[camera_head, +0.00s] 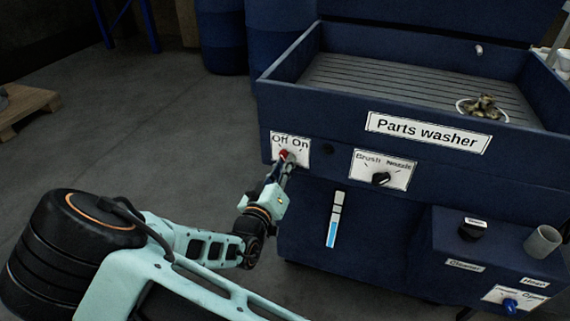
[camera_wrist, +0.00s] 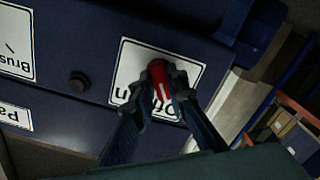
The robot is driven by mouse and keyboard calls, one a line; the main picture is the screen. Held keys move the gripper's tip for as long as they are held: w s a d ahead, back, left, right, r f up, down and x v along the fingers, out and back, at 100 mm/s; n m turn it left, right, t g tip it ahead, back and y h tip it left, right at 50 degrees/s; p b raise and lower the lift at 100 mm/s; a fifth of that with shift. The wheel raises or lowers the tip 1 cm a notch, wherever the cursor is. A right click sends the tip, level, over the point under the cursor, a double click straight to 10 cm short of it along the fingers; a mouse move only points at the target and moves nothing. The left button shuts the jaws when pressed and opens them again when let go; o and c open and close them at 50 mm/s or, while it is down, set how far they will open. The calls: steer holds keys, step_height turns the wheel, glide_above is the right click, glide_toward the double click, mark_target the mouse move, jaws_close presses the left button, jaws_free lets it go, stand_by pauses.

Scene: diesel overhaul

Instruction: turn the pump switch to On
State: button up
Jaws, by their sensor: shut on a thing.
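The pump switch is a red knob (camera_head: 284,154) on a white plate (camera_head: 303,160) marked Off and On, at the left end of the parts washer's front (camera_head: 345,150). It also shows in the wrist view as a red knob (camera_wrist: 159,76) with a white pointer mark. My gripper (camera_head: 284,160) reaches the knob from the front. In the wrist view its two fingers (camera_wrist: 163,96) are shut on the knob, one on each side. In the head view the knob's pointer is hidden by my fingers. In the wrist view my fingers cover part of the plate's lettering.
A second knob (camera_head: 380,179) on a Brush plate sits to the right. A dark round button (camera_head: 328,149) lies between the plates. A blue level gauge (camera_head: 334,220) is below. A lower blue box (camera_head: 490,255) juts out at right. Open floor (camera_head: 150,120) lies left.

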steer(key=m+b, duration=0.2)
steer(key=m, duration=0.6)
steer(key=m+b, duration=0.3)
steer(key=m, duration=0.4)
steer(key=shift+s+d+m, duration=0.1)
steer(key=shift+d+m, duration=0.1)
steer(key=shift+m, duration=0.2)
steer(key=o, duration=1.6)
steer(key=shift+c, duration=0.2)
steer(key=v, duration=0.7)
